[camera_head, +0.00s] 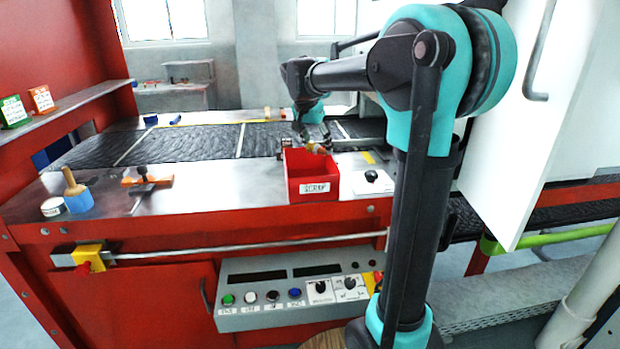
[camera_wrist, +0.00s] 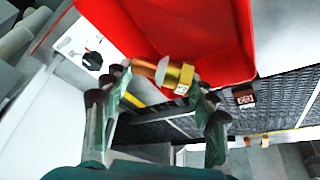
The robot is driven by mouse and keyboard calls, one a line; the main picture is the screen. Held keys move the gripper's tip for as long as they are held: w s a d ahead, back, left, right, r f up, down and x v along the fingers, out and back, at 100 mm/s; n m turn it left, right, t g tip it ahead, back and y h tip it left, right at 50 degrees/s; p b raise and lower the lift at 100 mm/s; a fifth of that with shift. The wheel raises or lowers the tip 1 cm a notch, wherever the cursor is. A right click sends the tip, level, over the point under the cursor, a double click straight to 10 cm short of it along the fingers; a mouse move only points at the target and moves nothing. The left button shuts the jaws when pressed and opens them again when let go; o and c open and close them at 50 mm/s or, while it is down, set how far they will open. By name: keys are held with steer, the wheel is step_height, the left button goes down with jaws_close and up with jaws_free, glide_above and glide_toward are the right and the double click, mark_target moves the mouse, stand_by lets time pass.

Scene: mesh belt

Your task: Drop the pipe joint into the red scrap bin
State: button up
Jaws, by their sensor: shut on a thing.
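The red scrap bin (camera_head: 310,186) stands on the metal front ledge of the belt, with a white label on its front. In the wrist view its red wall (camera_wrist: 215,25) fills the upper middle. My gripper (camera_head: 316,143) is above the bin's back part. In the wrist view my gripper (camera_wrist: 162,82) is shut on the pipe joint (camera_wrist: 178,74), a short copper and brass-coloured piece with a pale band. The joint lies between the fingertips and overlaps the bin in that view. In the head view the joint (camera_head: 319,150) is small and partly hidden.
The dark mesh belt (camera_head: 190,143) runs behind the bin. A switch box (camera_head: 373,182) sits right of the bin. On the left ledge are a brush in a blue pot (camera_head: 77,195), a white tub (camera_head: 52,207) and an orange clamp-like tool (camera_head: 146,179).

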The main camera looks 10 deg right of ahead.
steer(key=shift+f, duration=1.55)
steer(key=o, duration=1.4)
steer(key=v, duration=1.2)
